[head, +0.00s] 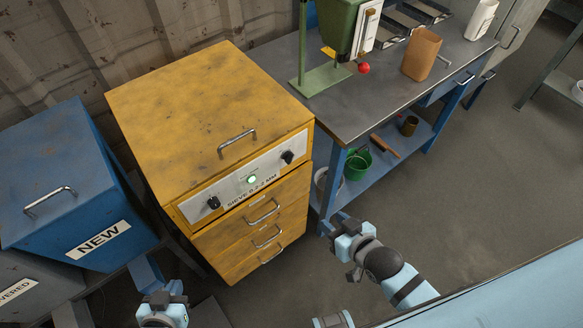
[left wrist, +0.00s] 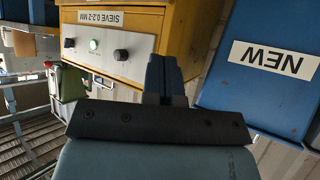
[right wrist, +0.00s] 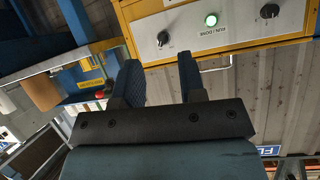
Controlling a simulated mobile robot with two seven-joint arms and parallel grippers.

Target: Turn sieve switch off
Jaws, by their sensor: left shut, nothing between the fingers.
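The light also glows in the left wrist view (left wrist: 93,45) and the right wrist view (right wrist: 211,20). My left gripper (head: 163,298) is shut and empty, low in front of the cabinet and apart from the panel. My right gripper (right wrist: 156,62) is open and empty, to the right of the cabinet in the head view, touching no knob.
A blue box labelled NEW (head: 75,185) stands left of the cabinet. A grey-topped workbench (head: 390,85) is to the right, with a green machine (head: 340,25) on it and a green bucket (head: 357,165) on its lower shelf. The floor at right is clear.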

